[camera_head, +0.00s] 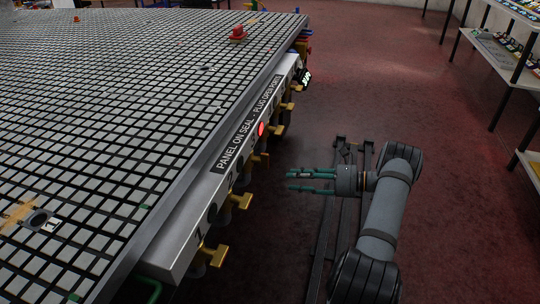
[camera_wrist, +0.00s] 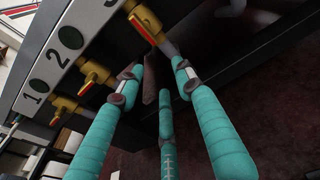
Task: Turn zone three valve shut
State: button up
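Brass-yellow valves line the underside of the table's front rail.
Valve one (camera_wrist: 62,106) and valve two (camera_wrist: 95,73) sit beside the third. The grid table (camera_head: 120,130) fills the left, with a red object (camera_head: 238,33) near its edge. A red disc (camera_head: 261,129) is on the rail. Open floor (camera_head: 440,190) lies to the right.

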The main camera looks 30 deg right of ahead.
jog(key=t+y, duration=0.1)
send_near(268, 161)
jog(key=shift+m, duration=0.4)
jog(key=x, duration=1.1)
jog(key=shift+w+f, duration=0.1)
jog(key=shift+c, duration=1.4)
grip_shut()
